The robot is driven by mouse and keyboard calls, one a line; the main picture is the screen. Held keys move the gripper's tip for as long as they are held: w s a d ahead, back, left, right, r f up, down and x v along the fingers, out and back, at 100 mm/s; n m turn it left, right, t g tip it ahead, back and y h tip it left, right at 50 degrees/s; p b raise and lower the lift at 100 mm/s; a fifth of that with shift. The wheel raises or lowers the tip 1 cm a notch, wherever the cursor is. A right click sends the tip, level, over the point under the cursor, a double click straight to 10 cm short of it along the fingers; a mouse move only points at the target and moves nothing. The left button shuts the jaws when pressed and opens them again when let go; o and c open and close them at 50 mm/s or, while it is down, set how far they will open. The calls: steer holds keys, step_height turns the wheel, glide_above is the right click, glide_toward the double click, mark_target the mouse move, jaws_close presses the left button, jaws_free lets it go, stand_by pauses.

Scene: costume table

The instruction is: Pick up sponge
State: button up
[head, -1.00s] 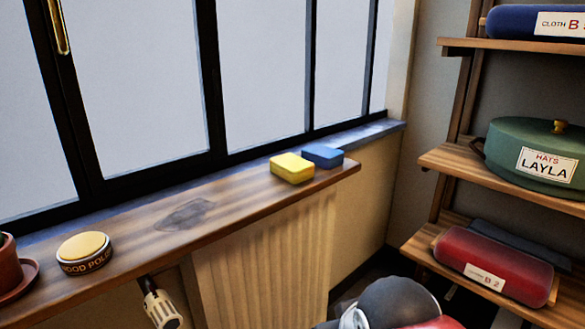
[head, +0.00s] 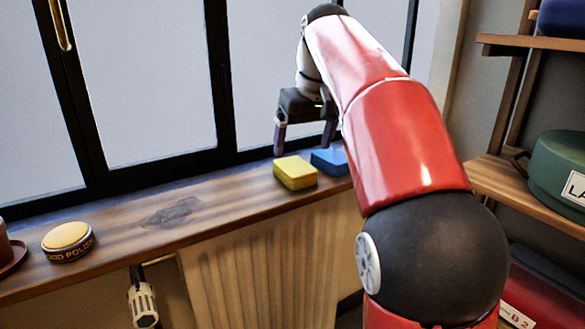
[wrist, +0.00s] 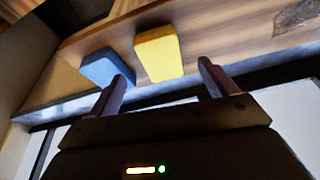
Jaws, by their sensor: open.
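A yellow sponge-like block (head: 295,173) lies on the wooden sill near its right end. A blue block (head: 330,161) lies just to its right, partly hidden by my red arm. In the wrist view the yellow block (wrist: 159,54) shows ahead of the gap between the fingers, and the blue block (wrist: 107,68) lies ahead of the left finger. My gripper (head: 304,147) is open and empty, above and behind the blocks on the window side, with its fingers pointing down. I see no contact with either block.
The window frame (head: 222,75) stands close behind the sill (head: 215,207). A wood polish tin (head: 68,241) stands at the left. A dark stain (head: 172,212) marks the clear middle. Shelves with a green pot (head: 560,165) stand at the right.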

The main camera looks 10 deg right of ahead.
mark_target(296, 166)
steer(key=shift+w+a+r+n, duration=0.1)
steer(key=shift+w+n, duration=0.05)
steer(key=shift+w, duration=0.3)
steer(key=shift+w+a+r+n, duration=0.1)
steer(key=shift+w+n, duration=0.05)
steer(key=shift+w, duration=0.3)
steer(key=shift+s+b+x, duration=0.15)
steer(key=shift+b+x, duration=0.45)
steer(key=shift+x, duration=1.3)
steer(key=shift+s+b+x, duration=0.15)
steer(key=shift+b+x, duration=0.4)
steer(key=shift+x, duration=1.35)
steer(key=shift+d+f, duration=0.1)
steer(key=shift+f, duration=0.15)
steer(key=c, duration=1.1)
steer(key=shift+o, duration=0.2)
